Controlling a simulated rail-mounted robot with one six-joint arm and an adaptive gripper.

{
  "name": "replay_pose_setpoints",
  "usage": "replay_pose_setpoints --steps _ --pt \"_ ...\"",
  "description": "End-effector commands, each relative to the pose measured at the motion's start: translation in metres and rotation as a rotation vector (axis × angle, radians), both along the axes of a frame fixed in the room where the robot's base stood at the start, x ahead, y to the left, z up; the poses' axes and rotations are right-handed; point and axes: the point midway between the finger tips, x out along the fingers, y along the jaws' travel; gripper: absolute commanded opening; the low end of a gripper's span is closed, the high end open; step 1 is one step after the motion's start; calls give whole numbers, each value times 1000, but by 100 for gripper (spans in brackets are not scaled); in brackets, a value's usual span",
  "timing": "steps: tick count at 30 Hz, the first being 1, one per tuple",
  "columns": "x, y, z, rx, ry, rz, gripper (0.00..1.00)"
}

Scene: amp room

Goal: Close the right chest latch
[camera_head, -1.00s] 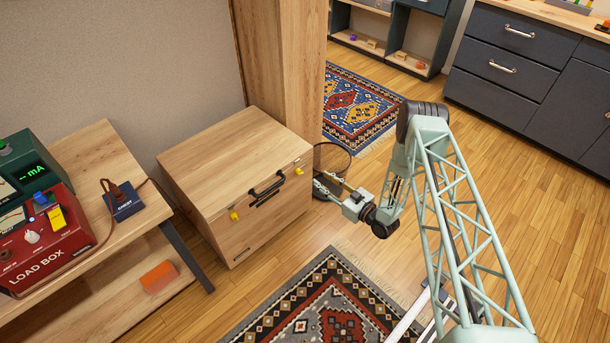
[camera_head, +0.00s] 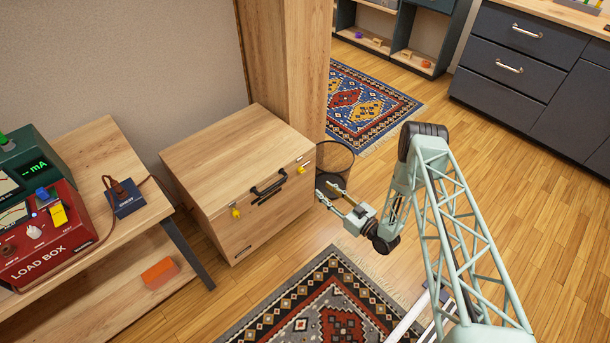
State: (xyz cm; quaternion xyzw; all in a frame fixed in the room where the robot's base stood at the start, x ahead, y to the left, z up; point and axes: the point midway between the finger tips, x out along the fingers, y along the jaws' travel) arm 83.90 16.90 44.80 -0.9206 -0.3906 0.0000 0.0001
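The wooden chest (camera_head: 225,175) stands against the wall with its lid down. Its right latch (camera_head: 301,170) is a small yellow piece near the right end of the front, with a small metal part at the lid edge above it. The left latch (camera_head: 235,212), also yellow, is near the left front corner. A black handle (camera_head: 268,187) sits between them. My gripper (camera_head: 323,192) is just right of and slightly below the right latch in the picture, pointing toward the chest. Its fingers look apart and empty, with a visible gap from the latch.
A dark mesh bin (camera_head: 335,160) stands behind my gripper, close to the chest's right side. A wooden pillar (camera_head: 290,70) rises behind the chest. A bench (camera_head: 150,215) with the red load box (camera_head: 45,235) is at left. A patterned rug (camera_head: 300,310) lies in front.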

Motion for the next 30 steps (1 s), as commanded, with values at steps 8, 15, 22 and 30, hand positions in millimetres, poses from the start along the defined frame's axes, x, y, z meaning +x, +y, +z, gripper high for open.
replay_pose_setpoints --steps 8,15,22,30 --pt "11 12 0 -1 -1 2 30" --pt "30 32 0 1 -2 2 30" --pt "51 54 -1 -1 -1 2 30" --pt "75 79 -1 -1 -1 2 30"
